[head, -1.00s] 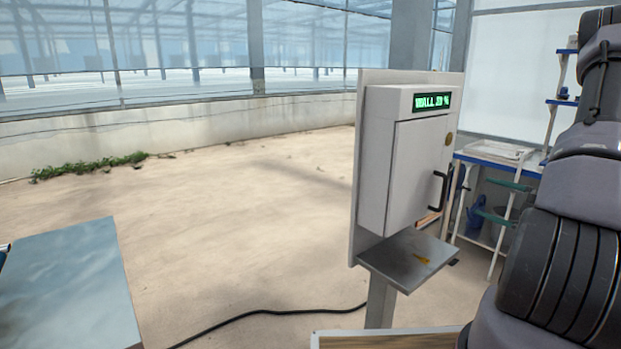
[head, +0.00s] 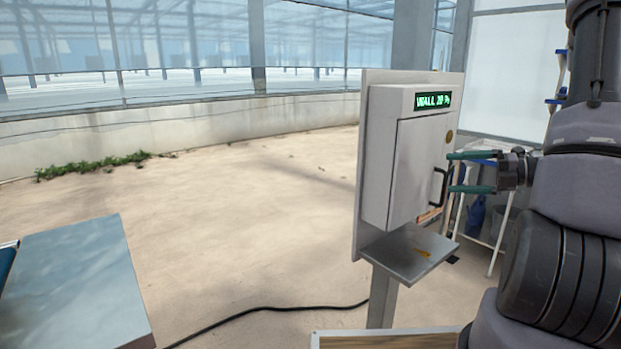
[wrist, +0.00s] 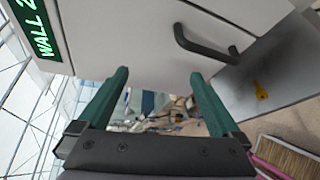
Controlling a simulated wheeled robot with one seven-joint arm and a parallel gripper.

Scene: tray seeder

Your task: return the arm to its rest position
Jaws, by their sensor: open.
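My gripper (head: 453,172) is open, with two green fingers spread apart and nothing between them. In the head view it is level with the black handle (head: 437,187) on the door of the grey wall cabinet (head: 405,172), at the door's right side. In the wrist view my gripper (wrist: 158,76) has the cabinet door (wrist: 130,30) ahead and above. The handle (wrist: 200,45) there lies above and to the right of the right finger, outside the jaws. The door looks shut. Whether a finger touches the cabinet I cannot tell.
A grey shelf (head: 400,257) with a small yellow thing (head: 422,253) juts out below the cabinet. A blue-grey table top (head: 75,285) is at the lower left. A white rack (head: 490,225) stands behind my gripper. A black cable (head: 260,312) crosses the open floor.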

